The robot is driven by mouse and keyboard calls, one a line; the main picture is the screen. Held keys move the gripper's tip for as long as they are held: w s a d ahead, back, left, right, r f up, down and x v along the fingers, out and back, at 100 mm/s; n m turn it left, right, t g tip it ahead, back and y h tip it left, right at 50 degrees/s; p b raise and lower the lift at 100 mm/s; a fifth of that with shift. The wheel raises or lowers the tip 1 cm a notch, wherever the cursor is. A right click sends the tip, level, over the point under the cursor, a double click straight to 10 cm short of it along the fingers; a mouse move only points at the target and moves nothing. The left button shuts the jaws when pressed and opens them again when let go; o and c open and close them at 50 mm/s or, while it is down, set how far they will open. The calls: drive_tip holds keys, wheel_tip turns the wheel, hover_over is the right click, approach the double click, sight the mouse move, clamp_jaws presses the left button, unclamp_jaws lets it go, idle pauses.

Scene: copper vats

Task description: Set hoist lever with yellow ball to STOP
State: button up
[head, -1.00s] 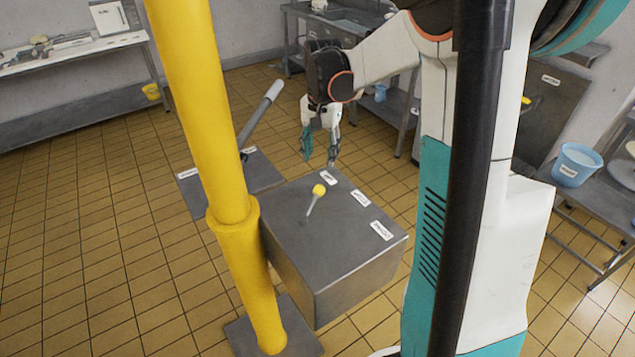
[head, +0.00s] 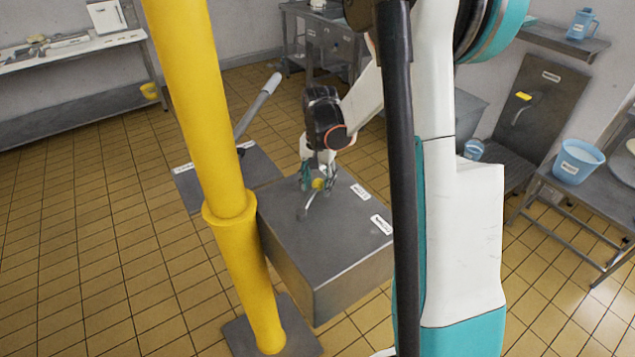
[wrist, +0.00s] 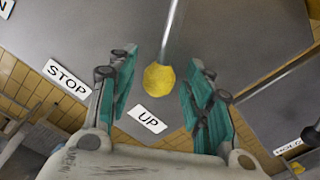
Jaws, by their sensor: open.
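The hoist lever's yellow ball (head: 318,184) sits on a thin metal rod above a grey box (head: 330,238). In the wrist view the ball (wrist: 159,79) lies between the two teal fingers of my gripper (wrist: 158,92), with gaps on both sides. My gripper (head: 319,180) is open around the ball, apart from it as far as I can tell. In the wrist view the STOP label (wrist: 67,78) is at the left and the UP label (wrist: 147,119) is just below the ball. A third label at the upper left is cut off.
A yellow post (head: 203,130) stands close left of the box. Behind it a larger grey lever (head: 258,104) rises from a floor plate. A blue bucket (head: 577,163) stands on a bench at right. The tiled floor at left is clear.

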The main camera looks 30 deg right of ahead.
clamp_jaws()
drive_tip(key=shift+s+d, duration=0.1)
drive_tip(key=s+m, duration=0.1)
drive_tip(key=s+d+m, duration=0.1)
drive_tip(key=s+m, duration=0.1)
drive_tip(key=shift+s+d+m+b, duration=0.1)
drive_tip(key=shift+d+m+b, duration=0.2)
drive_tip(key=shift+b, duration=0.05)
drive_tip(key=shift+s+d+m, duration=0.15)
drive_tip(key=shift+s+m, duration=0.65)
drive_tip(key=shift+m, duration=0.05)
drive_tip(key=shift+s+d+m, duration=0.1)
drive_tip(key=shift+s+m, duration=0.7)
drive_tip(key=shift+m, duration=0.05)
